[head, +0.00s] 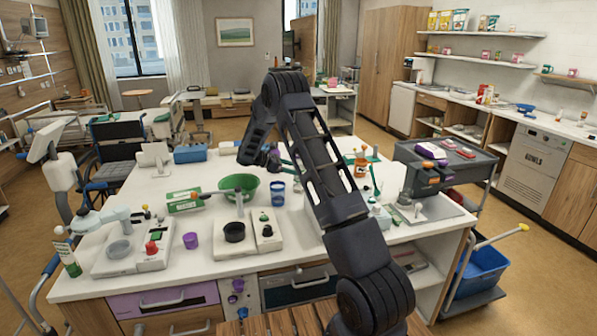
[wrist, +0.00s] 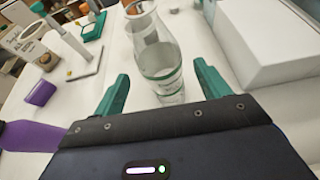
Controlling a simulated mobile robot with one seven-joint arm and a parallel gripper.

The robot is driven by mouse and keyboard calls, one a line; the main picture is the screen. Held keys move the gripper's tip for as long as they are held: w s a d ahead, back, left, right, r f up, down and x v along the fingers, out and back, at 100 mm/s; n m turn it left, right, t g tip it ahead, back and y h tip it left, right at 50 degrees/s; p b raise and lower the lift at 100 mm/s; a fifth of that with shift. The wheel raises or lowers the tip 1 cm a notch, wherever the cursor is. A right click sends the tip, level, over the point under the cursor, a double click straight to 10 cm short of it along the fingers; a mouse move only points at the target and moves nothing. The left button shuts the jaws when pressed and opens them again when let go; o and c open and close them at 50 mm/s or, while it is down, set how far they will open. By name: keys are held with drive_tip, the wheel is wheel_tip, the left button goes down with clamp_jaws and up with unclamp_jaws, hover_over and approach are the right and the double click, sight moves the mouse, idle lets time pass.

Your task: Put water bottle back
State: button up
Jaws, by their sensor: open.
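A clear, see-through bottle with a green band and small print (wrist: 164,72) stands upright in the wrist view, straight ahead of my gripper (wrist: 161,74). The teal fingers are apart, one on each side of the bottle's lower part as seen, with gaps on both sides. I cannot tell how deep the bottle sits between them. In the head view my gripper (head: 280,160) is over the far middle of the white island, partly hidden by my arm. I cannot make out the bottle there.
In the wrist view, another clear vessel (wrist: 143,18) stands behind the bottle, and a white box (wrist: 262,45) is close on the right.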

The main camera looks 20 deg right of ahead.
drive_tip(key=v, duration=0.5)
drive_tip(key=s+d+r+m+y, duration=0.3)
drive_tip(key=s+d+r+m, duration=0.1)
drive_tip(key=s+r, duration=0.7)
drive_tip(key=s+d+r+m+y, duration=0.35)
drive_tip(key=s+r, duration=0.55)
drive_tip(key=s, duration=0.4)
drive_tip(key=s+a+m+t+y, duration=0.2)
drive_tip(key=s+m+t+y, duration=0.2)
drive_tip(key=s, duration=2.5)
drive_tip(key=m+y, duration=0.3)
drive_tip(key=m, duration=0.3)
drive_tip(key=shift+r+t, duration=0.3)
drive_tip(key=shift+r, duration=0.05)
